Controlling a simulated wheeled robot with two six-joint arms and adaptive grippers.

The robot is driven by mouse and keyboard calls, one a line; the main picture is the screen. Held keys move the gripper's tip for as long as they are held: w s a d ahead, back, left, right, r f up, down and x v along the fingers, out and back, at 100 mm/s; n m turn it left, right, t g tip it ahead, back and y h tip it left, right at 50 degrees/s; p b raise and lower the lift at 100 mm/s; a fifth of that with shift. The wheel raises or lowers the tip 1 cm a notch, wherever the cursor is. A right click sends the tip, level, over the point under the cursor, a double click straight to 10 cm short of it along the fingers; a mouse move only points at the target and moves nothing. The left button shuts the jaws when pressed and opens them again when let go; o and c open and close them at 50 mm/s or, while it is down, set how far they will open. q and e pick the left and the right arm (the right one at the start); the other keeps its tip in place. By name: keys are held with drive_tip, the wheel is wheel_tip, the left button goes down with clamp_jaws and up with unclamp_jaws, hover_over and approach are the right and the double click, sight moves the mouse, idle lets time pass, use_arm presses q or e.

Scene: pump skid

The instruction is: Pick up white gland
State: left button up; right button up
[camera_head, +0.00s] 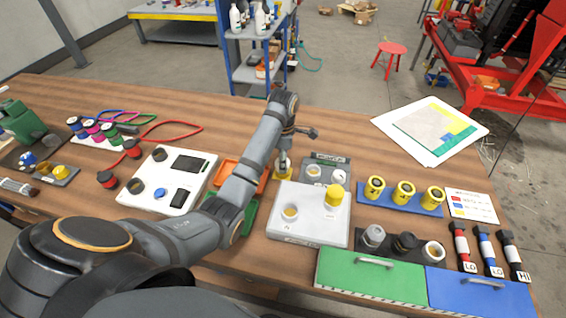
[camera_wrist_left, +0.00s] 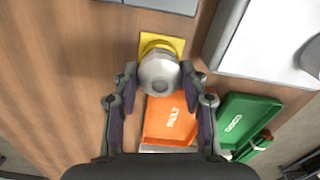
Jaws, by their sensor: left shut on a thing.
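My left gripper (camera_head: 284,150) is beyond the white box, pointing down. In the left wrist view, its two fingers (camera_wrist_left: 158,85) are shut on the sides of a pale grey, rounded fitting (camera_wrist_left: 158,74). The fitting stands over a yellow square base (camera_wrist_left: 176,44); I cannot tell whether it touches it. A white, ring-topped piece (camera_head: 433,250), which looks like the white gland, sits in the small dark rack beside a black piece (camera_head: 404,242) and a silver piece (camera_head: 373,236). It is well to the right of my left gripper, which does not touch it. My right gripper is not in view.
A white box (camera_head: 310,230) with a yellow cylinder (camera_head: 335,195) stands in front of the gripper. An orange tray (camera_wrist_left: 168,122) and green tray (camera_wrist_left: 246,118) lie close by. A blue rack (camera_head: 400,205) and green and blue drawers (camera_head: 372,280) are at the right.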

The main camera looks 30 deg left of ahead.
use_arm(q)
wheel_tip(320, 180, up, 3)
drive_tip(key=shift+w+r+p, duration=0.1)
drive_tip(key=shift+r+p, duration=0.05)
drive_tip(key=shift+p, duration=0.65)
drive_tip(key=s+d+r+p, duration=0.3)
drive_tip(key=s+r+p, duration=0.6)
drive_tip(key=s+p, duration=0.4)
drive_tip(key=p, duration=0.2)
drive_tip(key=shift+s+d+r+p, duration=0.15)
drive_tip(key=shift+s+d+p, duration=0.2)
